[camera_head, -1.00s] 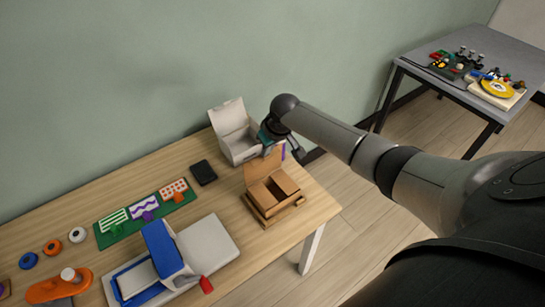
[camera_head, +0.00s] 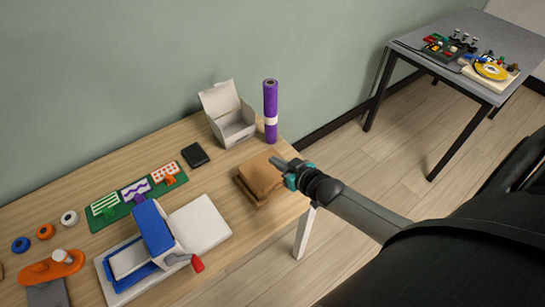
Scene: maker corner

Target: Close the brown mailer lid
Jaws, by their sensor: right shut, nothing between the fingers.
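The brown mailer (camera_head: 258,180) sits at the right end of the wooden table. Its lid lies down over the box, and a slightly offset layer shows along its left and front edges. My right gripper (camera_head: 281,164) is shut and empty at the mailer's right edge, its fingertips over or against the lid; I cannot tell if they touch. The left gripper is not in view.
An open white box (camera_head: 233,132) and a purple roll (camera_head: 270,110) stand behind the mailer. A black wallet-like item (camera_head: 195,155) lies to the left. A blue and white press (camera_head: 155,245) with a red handle stands front left. A grey table (camera_head: 470,60) is at the back right.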

